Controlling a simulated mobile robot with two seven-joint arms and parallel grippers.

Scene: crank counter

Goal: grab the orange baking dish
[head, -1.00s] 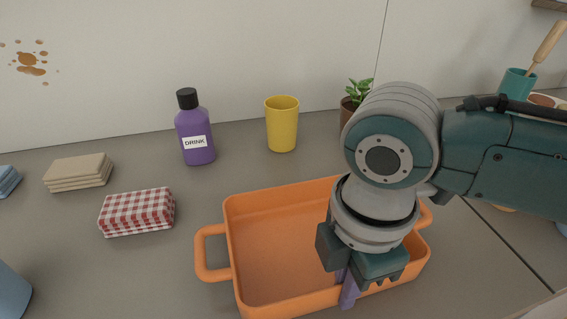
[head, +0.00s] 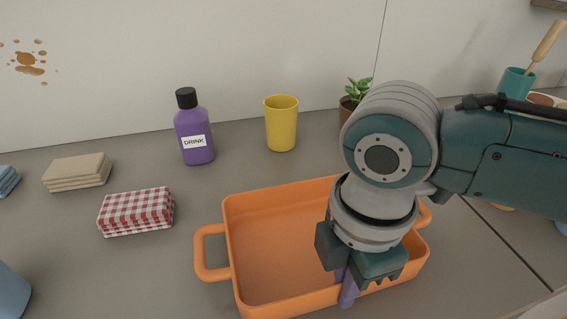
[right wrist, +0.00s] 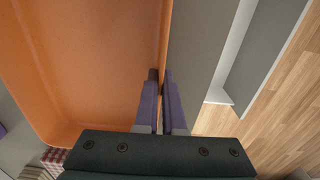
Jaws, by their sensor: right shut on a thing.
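The orange baking dish (head: 275,248) sits on the grey counter, with a loop handle at its left end and another partly behind my right arm. It is empty where I can see inside. My right gripper (head: 347,290) points down at the dish's near wall. In the right wrist view the two purple fingers (right wrist: 161,88) are shut on that wall, one on each side of the rim, and the dish (right wrist: 85,70) fills the left. My left gripper is not in view.
A checked cloth (head: 137,211), a beige cloth stack (head: 77,173), a purple drink bottle (head: 195,130), a yellow cup (head: 281,124) and a potted plant (head: 354,98) stand behind or left of the dish. A blue item (head: 12,293) is at lower left. The counter's front edge is close.

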